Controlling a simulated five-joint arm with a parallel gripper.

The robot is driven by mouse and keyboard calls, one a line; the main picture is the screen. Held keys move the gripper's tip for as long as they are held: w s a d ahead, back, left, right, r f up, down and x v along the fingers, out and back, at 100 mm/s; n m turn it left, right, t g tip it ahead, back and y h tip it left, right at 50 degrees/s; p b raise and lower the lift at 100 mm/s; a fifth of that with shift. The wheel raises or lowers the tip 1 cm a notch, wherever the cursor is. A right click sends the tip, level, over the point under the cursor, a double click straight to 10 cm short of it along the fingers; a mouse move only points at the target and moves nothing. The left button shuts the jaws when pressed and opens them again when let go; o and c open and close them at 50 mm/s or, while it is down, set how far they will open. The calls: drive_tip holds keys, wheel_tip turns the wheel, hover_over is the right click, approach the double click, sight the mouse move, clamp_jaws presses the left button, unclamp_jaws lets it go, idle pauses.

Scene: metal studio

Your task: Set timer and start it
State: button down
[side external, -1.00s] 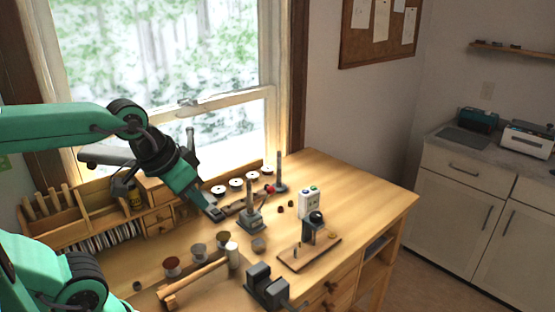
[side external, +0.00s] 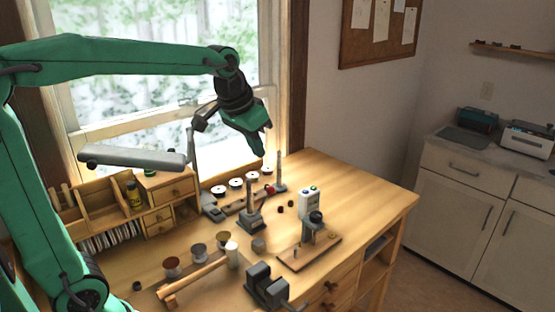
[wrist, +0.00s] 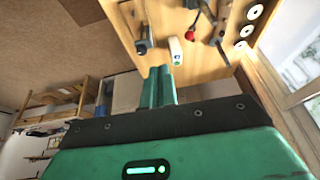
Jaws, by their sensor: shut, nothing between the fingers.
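In the wrist view a white block with a greenish end (wrist: 176,50), apparently the same box, lies just beyond the fingertips in the picture. My gripper (side external: 264,152) is shut and empty, raised in front of the window, up and to the left of the box and well apart from it. Its closed green fingers also show in the wrist view (wrist: 160,70). No reading on the box can be made out.
A dark stand on a wooden board (side external: 308,254) is close in front of the box. Metal posts (side external: 250,207), a row of white discs (side external: 236,184) and a grey lamp (side external: 135,157) stand to the left. The bench's right back area is clear.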

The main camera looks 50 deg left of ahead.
drive_tip(key=w+a+f, duration=0.2)
drive_tip(key=w, duration=0.7)
drive_tip(key=g, duration=0.1)
hover_over(306, 191)
drive_tip(key=s, duration=0.4)
drive_tip(key=shift+f, duration=2.15)
drive_tip(key=shift+f, duration=0.15)
drive_tip(key=x, duration=1.2)
drive_tip(key=shift+s+d+f, duration=0.15)
drive_tip(key=shift+s+f, duration=0.05)
drive_tip(key=shift+s, duration=0.1)
drive_tip(key=shift+f, duration=0.7)
